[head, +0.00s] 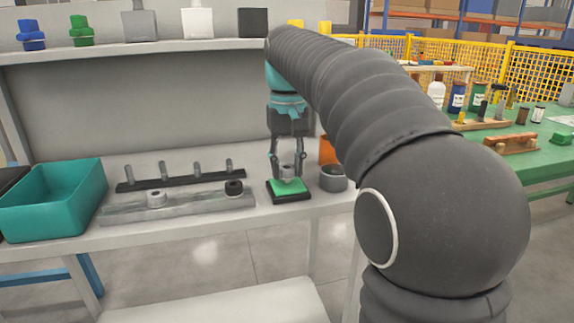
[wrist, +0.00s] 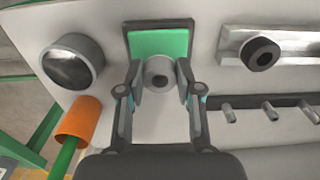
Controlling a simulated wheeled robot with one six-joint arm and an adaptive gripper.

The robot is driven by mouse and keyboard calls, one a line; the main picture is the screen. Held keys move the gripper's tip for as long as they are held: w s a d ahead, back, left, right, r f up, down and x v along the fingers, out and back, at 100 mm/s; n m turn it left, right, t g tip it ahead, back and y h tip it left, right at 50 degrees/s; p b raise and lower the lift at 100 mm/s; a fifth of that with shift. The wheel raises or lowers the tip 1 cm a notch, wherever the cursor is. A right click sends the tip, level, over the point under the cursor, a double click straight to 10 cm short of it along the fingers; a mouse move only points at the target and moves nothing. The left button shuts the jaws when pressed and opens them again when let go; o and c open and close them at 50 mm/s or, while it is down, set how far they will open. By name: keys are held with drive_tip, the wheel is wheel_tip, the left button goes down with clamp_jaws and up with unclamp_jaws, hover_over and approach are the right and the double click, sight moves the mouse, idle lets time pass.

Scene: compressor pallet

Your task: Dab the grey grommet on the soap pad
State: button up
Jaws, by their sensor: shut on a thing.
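My gripper (head: 287,170) points down over the bench and is shut on the grey grommet (head: 287,172), a short ring with a hole. The wrist view shows the grommet (wrist: 159,70) pinched between both fingers. The soap pad (head: 290,188) is a green square in a black tray, directly below the gripper. In the wrist view the pad (wrist: 160,42) shows just beyond the grommet, which overlaps its near edge. The grommet is at or very close above the pad; I cannot tell whether they touch.
A grey round cup (head: 333,178) and an orange cylinder (head: 327,150) stand right of the pad. Left are a grey rail (head: 195,203) with a black ring (head: 234,187) and a light ring (head: 156,198), a black peg strip (head: 180,177) and a teal bin (head: 52,210).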

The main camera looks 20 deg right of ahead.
drive_tip(key=shift+r+p, duration=0.7)
drive_tip(key=shift+r, duration=2.75)
